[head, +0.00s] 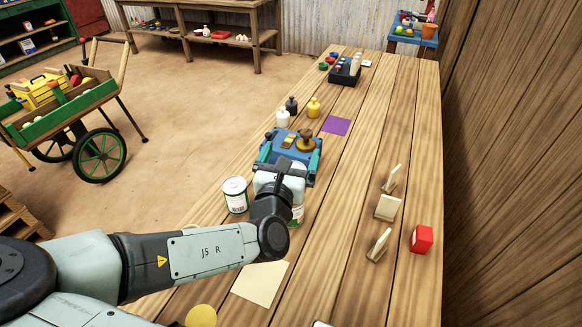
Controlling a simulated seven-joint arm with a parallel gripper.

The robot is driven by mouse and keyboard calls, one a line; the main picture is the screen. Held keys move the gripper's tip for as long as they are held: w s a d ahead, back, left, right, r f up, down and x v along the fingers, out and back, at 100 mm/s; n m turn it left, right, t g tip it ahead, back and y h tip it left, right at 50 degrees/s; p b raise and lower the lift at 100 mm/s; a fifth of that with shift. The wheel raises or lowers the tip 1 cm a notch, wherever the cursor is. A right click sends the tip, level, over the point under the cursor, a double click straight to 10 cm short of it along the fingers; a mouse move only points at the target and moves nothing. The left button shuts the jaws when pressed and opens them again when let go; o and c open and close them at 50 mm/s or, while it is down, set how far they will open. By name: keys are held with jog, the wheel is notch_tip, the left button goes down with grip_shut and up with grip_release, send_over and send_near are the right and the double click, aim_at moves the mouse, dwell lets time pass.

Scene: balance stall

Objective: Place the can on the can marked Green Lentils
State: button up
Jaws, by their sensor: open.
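A white-labelled can (236,196) with a pale metal top stands upright on the wooden table, left of my gripper. A second can (298,213) shows in part behind my wrist; most of it is hidden. The print on both labels is too small to read, so I cannot tell which is marked Green Lentils. My gripper (281,178) is open, over or close to the second can. My wrist hides the fingertips, and I cannot tell whether they touch that can.
A blue balance (272,149) with small items stands just beyond my gripper. Wooden pieces (388,207) and a red block (421,239) are at right. A cream sheet (260,284) lies nearer.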

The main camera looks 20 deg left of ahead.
jog(key=shift+r, duration=0.65)
jog(key=d+f+m+g+h, duration=0.35)
jog(key=d+m+g, duration=0.7)
jog(key=m, duration=0.65)
jog(key=s+d+r+m+g+y, duration=0.1)
jog(key=s+d+r+m+y, duration=0.1)
jog(key=d+r+m, duration=0.4)
jog(key=s+d+r+m+g+y, duration=0.1)
jog(key=s+d+r+m+y, duration=0.1)
jog(key=r+m, duration=0.45)
jog(key=s+d+r+m+h, duration=0.3)
jog(key=s+d+r+m, duration=0.5)
jog(key=s+d+r, duration=0.4)
jog(key=shift+s+r, duration=0.2)
jog(key=shift+s, duration=0.55)
